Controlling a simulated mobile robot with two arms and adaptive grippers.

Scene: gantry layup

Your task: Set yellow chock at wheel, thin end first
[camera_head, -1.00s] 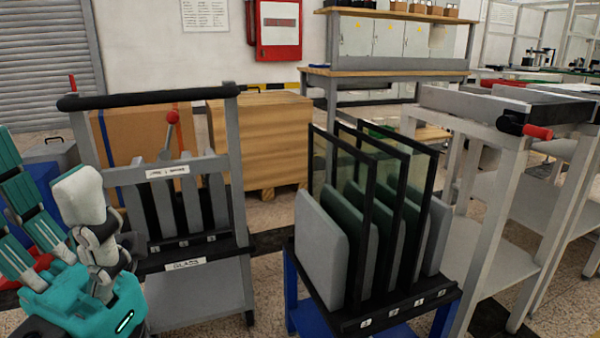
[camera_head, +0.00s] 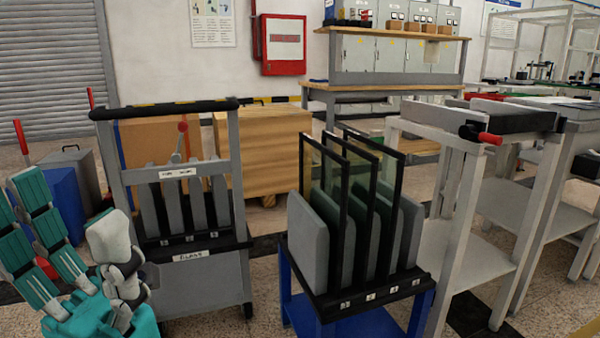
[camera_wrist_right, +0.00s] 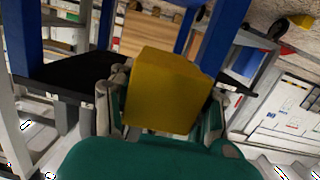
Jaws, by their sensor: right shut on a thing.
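The yellow chock (camera_wrist_right: 165,90) fills the middle of the right wrist view as a blocky yellow body. My right gripper (camera_wrist_right: 165,108) is shut on it, with grey and teal fingers on both sides and the teal palm below. Which end of the chock is thin cannot be told. My left gripper (camera_head: 85,262) stands at the lower left of the head view, teal fingers spread apart from the pale thumb, open and empty. A dark caster wheel (camera_head: 248,310) shows under the grey rack cart; which wheel the task means is unclear.
A blue-legged stand (camera_head: 360,325) holds framed glass panels. The grey rack cart (camera_head: 205,285) is left of it and a pale steel frame (camera_head: 470,200) right. A small yellow item (camera_wrist_right: 301,20) lies on the floor in the wrist view. Speckled floor shows between the stands.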

